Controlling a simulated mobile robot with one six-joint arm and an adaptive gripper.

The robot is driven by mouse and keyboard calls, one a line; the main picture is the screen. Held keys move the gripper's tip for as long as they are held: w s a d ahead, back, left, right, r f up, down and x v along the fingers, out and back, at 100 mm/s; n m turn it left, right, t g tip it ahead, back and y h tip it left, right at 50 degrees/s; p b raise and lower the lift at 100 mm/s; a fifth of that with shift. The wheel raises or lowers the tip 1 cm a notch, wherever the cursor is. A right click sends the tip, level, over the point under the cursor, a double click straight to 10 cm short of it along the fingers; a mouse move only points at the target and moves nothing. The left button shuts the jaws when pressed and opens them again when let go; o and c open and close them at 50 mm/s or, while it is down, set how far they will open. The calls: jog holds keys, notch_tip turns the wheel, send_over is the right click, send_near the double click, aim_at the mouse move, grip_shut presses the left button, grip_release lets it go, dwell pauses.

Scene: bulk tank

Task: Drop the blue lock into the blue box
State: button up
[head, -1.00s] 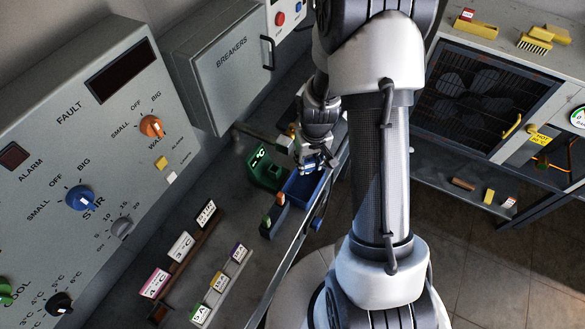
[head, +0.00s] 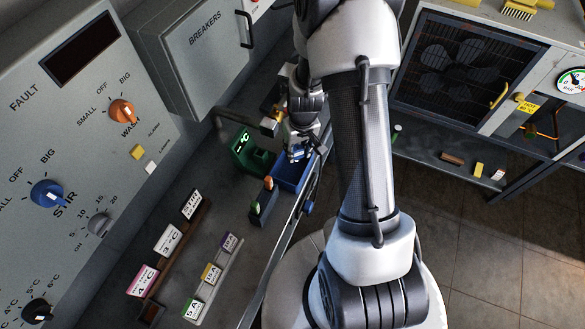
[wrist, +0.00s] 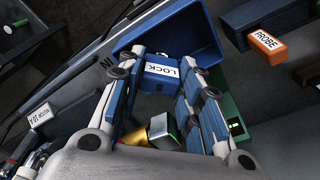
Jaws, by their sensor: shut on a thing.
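The blue lock (wrist: 160,71), a blue piece with a white face marked LOCK, is between the fingertips of my gripper (wrist: 166,60) in the wrist view. My gripper is shut on it. The blue box (wrist: 190,28) is an open bin just beyond the fingertips, and the lock overlaps its opening in this view. In the head view the blue box (head: 287,184) stands on the narrow shelf, with my gripper (head: 297,153) over its far end. The lock's exact height against the rim cannot be told.
A green box (head: 246,153) stands beside the blue box on its left. A dark holder with an orange-topped piece, marked PROBE (wrist: 267,44), is close by. Label racks (head: 215,280) lie nearer on the shelf. A rail (head: 280,245) edges the shelf's right side.

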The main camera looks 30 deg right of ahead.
jog(key=o, duration=1.2)
jog(key=shift+r, duration=0.15)
jog(key=r, duration=0.4)
jog(key=s+r, duration=0.1)
jog(key=r, duration=0.6)
jog(key=shift+s+r, duration=0.25)
jog(key=shift+r, duration=0.1)
jog(key=shift+a, duration=0.1)
jog(key=s+a+r+t, duration=0.1)
jog(key=s+a+r, duration=0.25)
jog(key=r, duration=0.35)
jog(key=s+a+r+t, duration=0.1)
jog(key=s+a+r, duration=0.25)
jog(key=r, duration=0.35)
jog(key=shift+n+t, duration=0.6)
jog(key=shift+n, duration=0.1)
jog(key=s+a+r, duration=0.1)
jog(key=s, duration=0.2)
jog(key=s+a+r, duration=0.2)
jog(key=s, duration=0.2)
jog(key=s+a+r, duration=0.2)
jog(key=s, duration=0.2)
jog(key=shift+a+r, duration=0.1)
jog(key=shift+r, duration=0.05)
